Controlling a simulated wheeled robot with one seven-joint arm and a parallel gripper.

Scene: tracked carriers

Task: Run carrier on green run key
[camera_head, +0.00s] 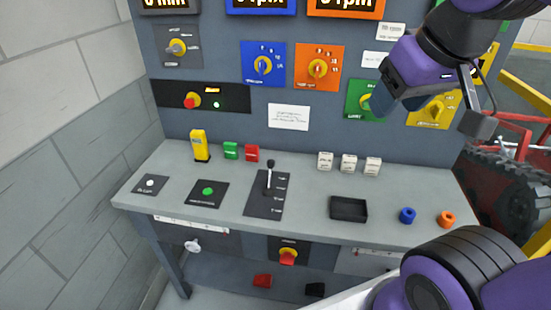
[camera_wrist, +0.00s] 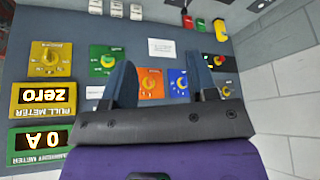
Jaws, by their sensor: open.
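A round green button (camera_head: 208,191) sits on a black plate at the left front of the grey bench; its label is too small to read. A green block (camera_head: 231,150) stands at the bench's back, beside a red block (camera_head: 252,153). A green dial panel (camera_head: 355,113) with a yellow knob is on the upright board, partly hidden behind my gripper (camera_head: 392,98). My gripper is open and empty, high in front of the board's right side. In the wrist view its two fingers (camera_wrist: 162,62) are spread, and the green dial panel (camera_wrist: 104,60) shows beside them.
The bench (camera_head: 150,206) also bears a black lever plate (camera_head: 258,200), a white button (camera_head: 150,183), a yellow block (camera_head: 199,146), white blocks (camera_head: 348,163), a black tray (camera_head: 349,208), and blue and orange rings (camera_head: 407,215). Red machinery with a tyre (camera_head: 505,190) stands right.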

